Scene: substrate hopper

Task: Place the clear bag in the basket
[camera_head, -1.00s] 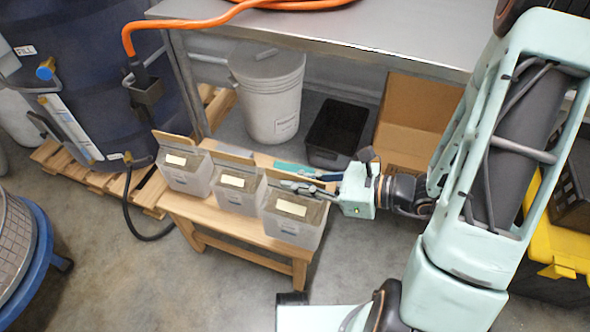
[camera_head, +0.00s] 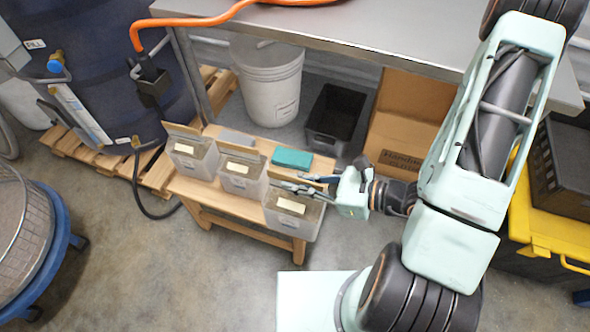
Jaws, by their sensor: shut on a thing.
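Three clear bags with pale labels and brown upper parts stand in a row on a low wooden bench (camera_head: 232,218): a left one (camera_head: 192,160), a middle one (camera_head: 238,180) and a right one (camera_head: 293,217). My gripper (camera_head: 300,184) reaches in from the right and is shut at the upper edge of the right clear bag, which still appears to stand on the bench. The fingers hide part of its top. The wire mesh basket (camera_head: 22,228) is at the left edge, partly cut off, in a blue wheeled frame (camera_head: 62,222).
A teal box (camera_head: 292,158) lies on the bench behind the bags. A white bucket (camera_head: 268,82), a black bin (camera_head: 336,117) and a cardboard box (camera_head: 405,125) stand under the metal table (camera_head: 400,32). A black hose (camera_head: 150,225) and pallet (camera_head: 85,165) lie left. Floor between bench and basket is clear.

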